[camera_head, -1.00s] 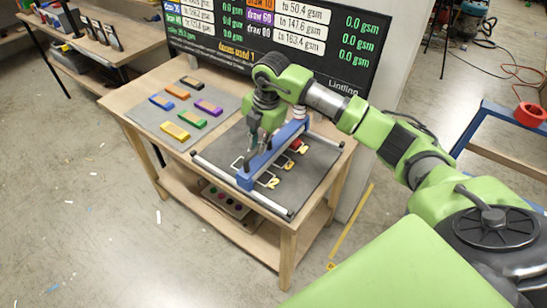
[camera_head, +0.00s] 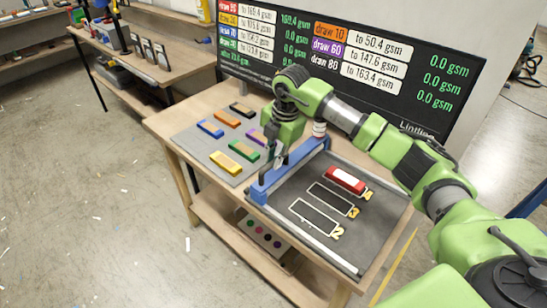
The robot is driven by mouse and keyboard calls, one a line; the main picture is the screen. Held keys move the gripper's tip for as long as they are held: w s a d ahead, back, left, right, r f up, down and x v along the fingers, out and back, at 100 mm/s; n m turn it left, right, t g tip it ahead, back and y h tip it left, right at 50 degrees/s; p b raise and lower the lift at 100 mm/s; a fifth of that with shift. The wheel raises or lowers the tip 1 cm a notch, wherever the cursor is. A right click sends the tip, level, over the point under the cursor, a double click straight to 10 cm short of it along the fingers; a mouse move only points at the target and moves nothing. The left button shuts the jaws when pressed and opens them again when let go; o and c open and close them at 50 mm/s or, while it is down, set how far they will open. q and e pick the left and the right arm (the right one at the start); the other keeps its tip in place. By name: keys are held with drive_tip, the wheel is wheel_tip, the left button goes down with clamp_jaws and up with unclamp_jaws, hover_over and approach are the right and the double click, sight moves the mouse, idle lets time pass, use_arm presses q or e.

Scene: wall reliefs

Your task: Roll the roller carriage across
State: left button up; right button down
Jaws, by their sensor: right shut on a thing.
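The roller carriage (camera_head: 296,167) is a long blue bar with an upright blue end post. It lies across the left end of a dark grey bed with light side rails. My right gripper (camera_head: 277,162) is over the carriage's left side, near its middle, shut on the carriage; its fingertips are partly hidden. On the bed to the right are outlined slots with yellow numbers 2, 3 and 4. A red block with a white top (camera_head: 346,181) lies in the slot by the 4; the others look empty. My left gripper is out of view.
A grey mat (camera_head: 193,141) left of the bed holds several coloured blocks. A dark screen (camera_head: 350,60) with weight readings stands behind the table. A lower shelf holds a box with coloured dots (camera_head: 264,232). The bed right of the carriage is clear except for the red block.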

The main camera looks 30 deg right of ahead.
drive_tip(key=c, duration=2.2)
unclamp_jaws()
drive_tip(key=shift+w+r, duration=0.15)
drive_tip(key=shift+w, duration=0.05)
drive_tip(key=shift+c, duration=0.2)
drive_tip(key=shift+o, duration=1)
drive_tip(key=shift+w+a, duration=0.1)
drive_tip(key=shift+a, duration=0.05)
wheel_tip(320, 180, up, 12)
drive_tip(key=s, duration=0.2)
drive_tip(key=shift+d+f, duration=0.25)
drive_tip(key=shift+d, duration=0.2)
drive_tip(key=shift+s, duration=0.1)
